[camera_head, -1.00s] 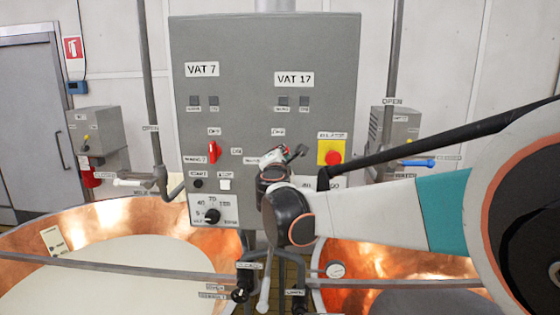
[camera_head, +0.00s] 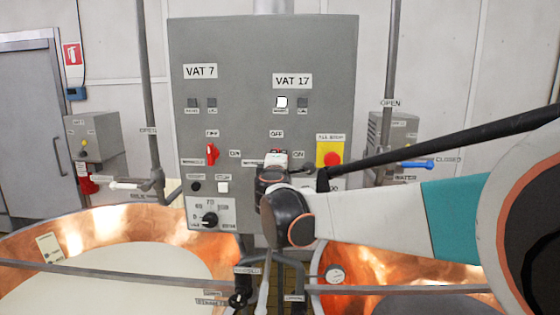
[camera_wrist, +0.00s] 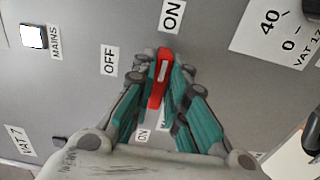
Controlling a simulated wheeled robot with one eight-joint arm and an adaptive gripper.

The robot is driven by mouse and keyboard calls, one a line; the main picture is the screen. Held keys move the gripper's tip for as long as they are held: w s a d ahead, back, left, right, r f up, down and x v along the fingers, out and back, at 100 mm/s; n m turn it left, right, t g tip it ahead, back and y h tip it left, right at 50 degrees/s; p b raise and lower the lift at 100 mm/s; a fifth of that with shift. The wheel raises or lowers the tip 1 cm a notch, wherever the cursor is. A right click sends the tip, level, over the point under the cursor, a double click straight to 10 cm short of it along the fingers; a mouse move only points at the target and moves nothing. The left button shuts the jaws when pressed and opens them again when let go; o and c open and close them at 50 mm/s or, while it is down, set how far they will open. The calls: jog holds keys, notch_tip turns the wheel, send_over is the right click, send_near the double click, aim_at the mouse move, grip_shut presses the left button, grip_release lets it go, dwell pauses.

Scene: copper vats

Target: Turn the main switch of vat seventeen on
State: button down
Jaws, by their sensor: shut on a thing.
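The main switch of vat 17 is a red handle (camera_wrist: 160,80) on the grey panel (camera_head: 330,60), under the VAT 17 label (camera_head: 293,80). My gripper (camera_wrist: 161,76) is shut on this handle, with a teal finger on each side. In the wrist view the handle points up towards the ON label (camera_wrist: 171,16); the OFF label (camera_wrist: 109,60) lies to its left. In the head view my gripper (camera_head: 274,160) covers most of the switch. The vat 17 mains lamp (camera_head: 282,102) glows white; it also shows in the wrist view (camera_wrist: 33,36).
A red emergency button (camera_head: 333,159) on a yellow plate sits right of my gripper. Vat 7's red switch (camera_head: 211,155) is to the left, above a black dial (camera_head: 209,219). Copper vats (camera_head: 110,225) and a grey rail (camera_head: 120,273) stand below and in front.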

jog(key=shift+f, duration=0.1)
jog(key=c, duration=1.6)
grip_release()
jog(key=shift+d, duration=0.1)
jog(key=shift+n, duration=0.3)
